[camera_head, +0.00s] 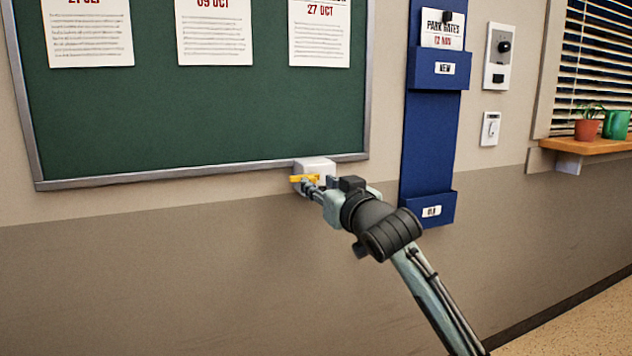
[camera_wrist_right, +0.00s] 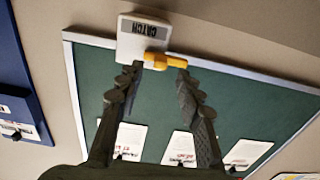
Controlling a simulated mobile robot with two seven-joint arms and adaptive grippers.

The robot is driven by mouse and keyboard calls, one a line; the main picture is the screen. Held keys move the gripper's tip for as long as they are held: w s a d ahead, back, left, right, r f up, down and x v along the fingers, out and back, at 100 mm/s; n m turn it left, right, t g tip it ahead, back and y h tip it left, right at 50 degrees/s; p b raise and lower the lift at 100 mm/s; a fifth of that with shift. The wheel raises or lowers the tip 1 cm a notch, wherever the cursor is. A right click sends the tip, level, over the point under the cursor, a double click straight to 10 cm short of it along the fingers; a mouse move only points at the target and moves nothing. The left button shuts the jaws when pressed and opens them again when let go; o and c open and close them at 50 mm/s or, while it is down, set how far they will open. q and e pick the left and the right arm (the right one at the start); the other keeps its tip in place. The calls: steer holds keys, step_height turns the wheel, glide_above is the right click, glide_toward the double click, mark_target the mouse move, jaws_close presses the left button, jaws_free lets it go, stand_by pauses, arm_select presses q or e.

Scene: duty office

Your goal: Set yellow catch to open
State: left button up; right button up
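The yellow catch (camera_head: 298,178) is a short lever on a white box (camera_head: 318,165) at the lower right corner of the green board. In the right wrist view the yellow lever (camera_wrist_right: 168,62) lies sideways from its pivot on the white box (camera_wrist_right: 130,45), which is labelled CATCH. In the head view it points left, about level. My right gripper (camera_head: 310,187) is at the catch, its fingers partly hidden by its own body. In the wrist view my right gripper (camera_wrist_right: 158,69) has its fingers apart, with the tips just short of the lever. Whether they touch it I cannot tell. My left gripper is not in view.
The green board (camera_head: 200,120) with pinned notices is above and left. A blue wall pocket (camera_head: 428,150) hangs close on the right. Further right are a switch (camera_head: 490,129), a dial panel (camera_head: 498,56) and a shelf (camera_head: 590,145) with pots. The wall below is clear.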

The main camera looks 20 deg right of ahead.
steer(key=shift+w, duration=1.45)
jaws_close()
